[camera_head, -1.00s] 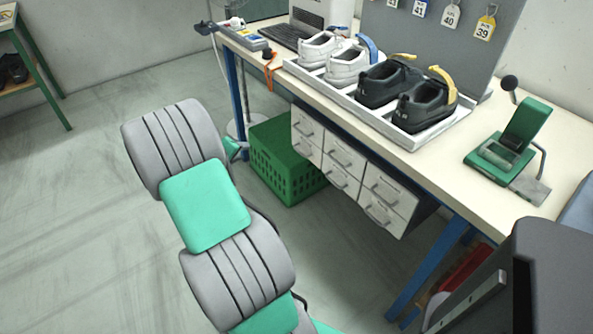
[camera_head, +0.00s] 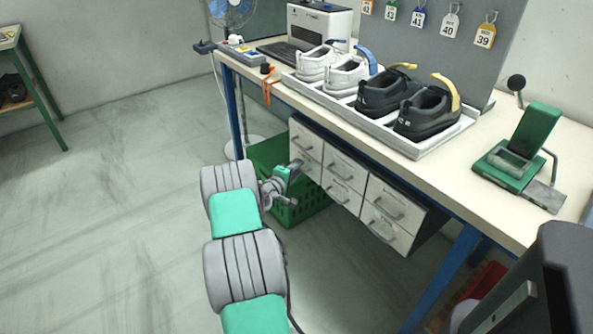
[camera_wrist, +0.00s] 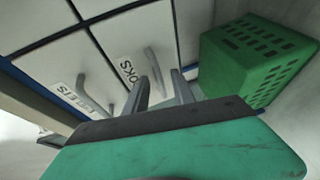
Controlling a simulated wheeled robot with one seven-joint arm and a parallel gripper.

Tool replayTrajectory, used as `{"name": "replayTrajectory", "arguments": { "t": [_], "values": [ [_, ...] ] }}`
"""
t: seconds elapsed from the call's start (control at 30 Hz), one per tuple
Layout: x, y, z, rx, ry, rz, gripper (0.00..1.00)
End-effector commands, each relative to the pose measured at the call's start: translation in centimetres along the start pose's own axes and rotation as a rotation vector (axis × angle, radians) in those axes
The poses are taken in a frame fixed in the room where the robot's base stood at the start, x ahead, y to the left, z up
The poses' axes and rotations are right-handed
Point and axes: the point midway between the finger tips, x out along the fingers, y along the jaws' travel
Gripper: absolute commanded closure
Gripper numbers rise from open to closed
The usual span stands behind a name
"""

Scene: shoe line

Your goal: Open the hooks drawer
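In the wrist view, the hooks drawer (camera_wrist: 128,45) is a white front with a label whose visible end reads "OKS", and it looks shut. Its grey bar handle (camera_wrist: 154,68) stands out toward my gripper (camera_wrist: 162,90). The two fingers are apart, and the handle's near end shows between them or just beyond; I cannot tell whether they touch. In the head view, my gripper (camera_head: 293,170) is at the left end of the white drawer unit (camera_head: 345,172), partly covering the lower left drawer.
A drawer labelled "...LETS" (camera_wrist: 55,75) with its own handle is beside the hooks drawer. A green crate (camera_head: 303,208) stands on the floor under the bench (camera_head: 480,185), close to my gripper. The shoe tray (camera_head: 440,145) is on the bench top. Open floor lies left.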

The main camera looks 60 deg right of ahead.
Motion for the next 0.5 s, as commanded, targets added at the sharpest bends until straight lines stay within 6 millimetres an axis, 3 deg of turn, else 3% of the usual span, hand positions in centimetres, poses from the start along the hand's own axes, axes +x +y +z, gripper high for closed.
{"name": "replayTrajectory", "arguments": {
  "t": [0.1,0.5],
  "values": [
    [-0.04,0.00,-0.02,0.000,0.000,0.000,0.71],
    [-0.08,-0.02,-0.05,0.001,0.001,-0.001,1.00]
  ]
}}
